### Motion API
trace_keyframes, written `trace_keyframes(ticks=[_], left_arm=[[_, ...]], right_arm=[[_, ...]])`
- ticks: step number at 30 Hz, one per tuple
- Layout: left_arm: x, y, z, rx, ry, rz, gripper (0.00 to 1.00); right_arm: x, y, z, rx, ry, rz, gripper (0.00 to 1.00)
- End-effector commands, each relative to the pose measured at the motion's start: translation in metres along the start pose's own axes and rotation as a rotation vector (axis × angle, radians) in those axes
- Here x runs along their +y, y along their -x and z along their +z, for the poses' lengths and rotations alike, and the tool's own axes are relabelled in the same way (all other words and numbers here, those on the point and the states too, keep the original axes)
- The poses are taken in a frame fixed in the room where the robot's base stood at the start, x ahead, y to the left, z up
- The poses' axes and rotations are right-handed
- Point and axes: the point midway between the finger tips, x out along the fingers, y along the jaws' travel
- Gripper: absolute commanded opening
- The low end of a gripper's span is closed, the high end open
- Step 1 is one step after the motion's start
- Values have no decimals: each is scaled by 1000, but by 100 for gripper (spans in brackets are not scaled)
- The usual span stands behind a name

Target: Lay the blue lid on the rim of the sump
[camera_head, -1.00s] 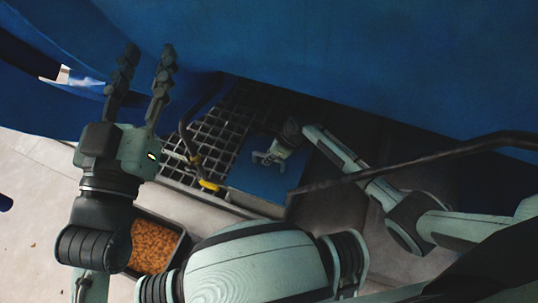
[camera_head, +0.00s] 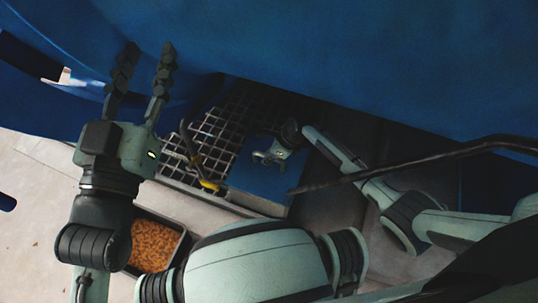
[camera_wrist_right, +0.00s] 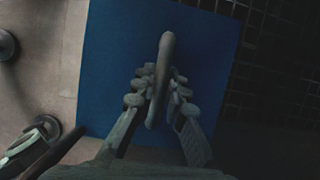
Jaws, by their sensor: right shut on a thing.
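The blue lid (camera_head: 258,187) is a flat square panel beside the grating in the head view. It fills the middle of the right wrist view (camera_wrist_right: 112,50). My right gripper (camera_wrist_right: 160,80) is shut on the lid's upright handle (camera_wrist_right: 166,45); it also shows over the lid in the head view (camera_head: 271,156). My left gripper (camera_head: 143,68) is open and empty at upper left, away from the lid. A dark barred grating (camera_head: 222,125) lies left of the lid; I cannot make out the sump's rim clearly. The gap under the lid is hidden.
A dark tray of orange-brown pellets (camera_head: 153,247) stands on the pale floor at lower left. A black and yellow tool (camera_head: 207,184) lies by the grating's edge. A dark rod (camera_head: 370,172) crosses at right. The big blue vessel (camera_head: 330,50) closes off the top.

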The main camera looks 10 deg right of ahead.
Motion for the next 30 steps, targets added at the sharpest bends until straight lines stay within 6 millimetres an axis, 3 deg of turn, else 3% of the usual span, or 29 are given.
trace_keyframes(ticks=[30], left_arm=[[0,1,3,0,0,0,37]], right_arm=[[-2,-9,-2,-4,1,-2,0]])
